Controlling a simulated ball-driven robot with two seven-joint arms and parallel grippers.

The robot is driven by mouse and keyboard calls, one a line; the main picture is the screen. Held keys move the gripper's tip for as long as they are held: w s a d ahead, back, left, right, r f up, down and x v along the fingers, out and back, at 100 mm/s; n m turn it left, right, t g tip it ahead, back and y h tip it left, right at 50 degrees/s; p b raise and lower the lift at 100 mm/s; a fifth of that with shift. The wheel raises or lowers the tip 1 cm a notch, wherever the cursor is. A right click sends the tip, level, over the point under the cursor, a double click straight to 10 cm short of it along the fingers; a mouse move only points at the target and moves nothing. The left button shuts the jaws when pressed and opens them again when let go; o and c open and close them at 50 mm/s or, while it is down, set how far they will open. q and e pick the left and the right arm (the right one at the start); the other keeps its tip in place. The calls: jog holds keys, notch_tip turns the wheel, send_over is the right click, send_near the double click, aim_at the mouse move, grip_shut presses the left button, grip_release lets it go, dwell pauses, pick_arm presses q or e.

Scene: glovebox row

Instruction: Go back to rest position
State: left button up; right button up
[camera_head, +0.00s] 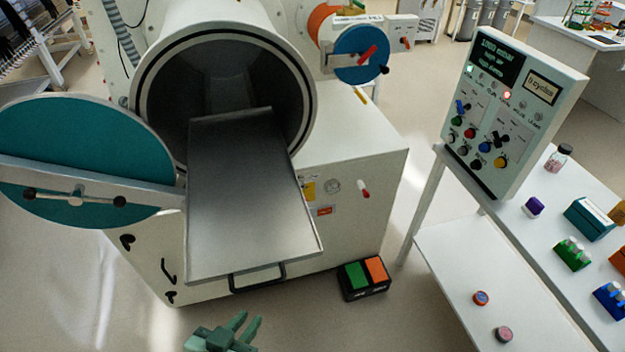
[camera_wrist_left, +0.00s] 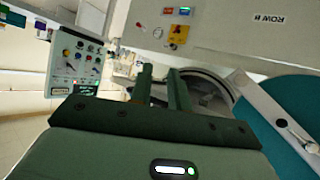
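My left gripper (camera_head: 250,316) shows at the bottom edge of the head view, in front of the glovebox chamber and below the tray handle. Its two green fingers are apart with nothing between them. In the left wrist view, the same gripper (camera_wrist_left: 159,76) shows a clear gap between its fingers. My right gripper is in neither view.
A metal tray (camera_head: 250,210) juts from the open round chamber (camera_head: 165,85), its teal door (camera_head: 80,140) swung left. A two-button pedal (camera_head: 365,277) sits on the floor. A control panel (camera_head: 515,115) and a white table (camera_head: 480,265) with small items stand right.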

pick_arm(q)
jog(key=s+a+r+m+g+y, duration=0.15)
jog(key=a+y, duration=0.25)
jog(key=a, duration=0.4)
jog(key=s+a+r+m+g+y, duration=0.1)
jog(key=a+r+m+g+y, duration=0.3)
jog(key=a, duration=0.5)
jog(key=s+d+f+n+g+h+b, duration=0.1)
jog(key=s+d+f, duration=0.1)
jog(key=f, duration=1.2)
jog(key=s+d+f+n+g+h+b, duration=0.1)
jog(key=s+d+f, duration=0.1)
jog(key=f, duration=1.3)
jog(key=s+f+n+g+h+b, duration=0.1)
jog(key=s+f+n+g, duration=0.2)
jog(key=s+f, duration=1.4)
jog(key=s, duration=0.3)
jog(key=shift+s+d+f+h+b, duration=0.15)
jog(key=shift+s+f+h+b, duration=0.15)
jog(key=shift+f, duration=0.05)
